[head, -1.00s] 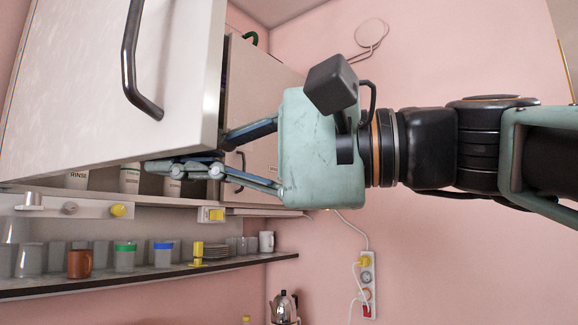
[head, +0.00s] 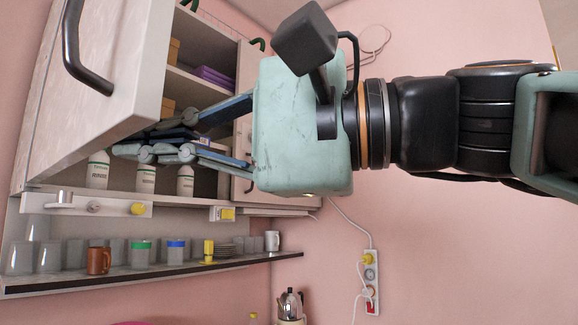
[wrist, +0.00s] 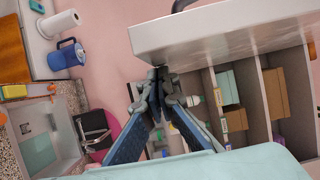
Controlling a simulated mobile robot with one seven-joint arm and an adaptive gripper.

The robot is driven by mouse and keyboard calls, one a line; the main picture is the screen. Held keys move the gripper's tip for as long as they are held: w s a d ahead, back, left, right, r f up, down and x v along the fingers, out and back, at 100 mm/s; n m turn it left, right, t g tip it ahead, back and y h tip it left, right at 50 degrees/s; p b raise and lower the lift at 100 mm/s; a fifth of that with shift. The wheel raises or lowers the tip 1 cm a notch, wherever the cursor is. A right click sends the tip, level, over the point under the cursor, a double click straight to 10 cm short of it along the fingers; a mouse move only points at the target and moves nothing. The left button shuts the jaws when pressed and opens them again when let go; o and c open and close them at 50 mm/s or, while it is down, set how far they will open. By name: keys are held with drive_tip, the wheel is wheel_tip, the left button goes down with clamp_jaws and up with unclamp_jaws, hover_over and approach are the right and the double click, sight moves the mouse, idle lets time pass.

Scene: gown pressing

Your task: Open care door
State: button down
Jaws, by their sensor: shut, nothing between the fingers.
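The care door (head: 120,85) is a pale cabinet door with a dark bar handle (head: 85,50). It stands open at the upper left of the head view, its free edge towards me. My gripper (head: 150,147) is shut and empty. Its fingers are behind the door's free edge, on the inner side, by the door's lower part. In the wrist view the fingertips (wrist: 161,80) are right by the door's edge (wrist: 225,35); I cannot tell whether they touch it. White bottles (head: 146,178) stand on the cabinet's bottom shelf below the fingers.
The open cabinet holds boxes (wrist: 272,92) and a purple stack (head: 215,76) on its shelves. A second door (head: 243,150) is right of the opening. Below, a narrow shelf (head: 150,275) carries cups and glasses.

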drive_tip(key=shift+s+a, duration=0.25)
drive_tip(key=shift+s, duration=0.2)
drive_tip(key=shift+s+a, duration=0.2)
drive_tip(key=shift+s, duration=0.25)
drive_tip(key=shift+w, duration=0.1)
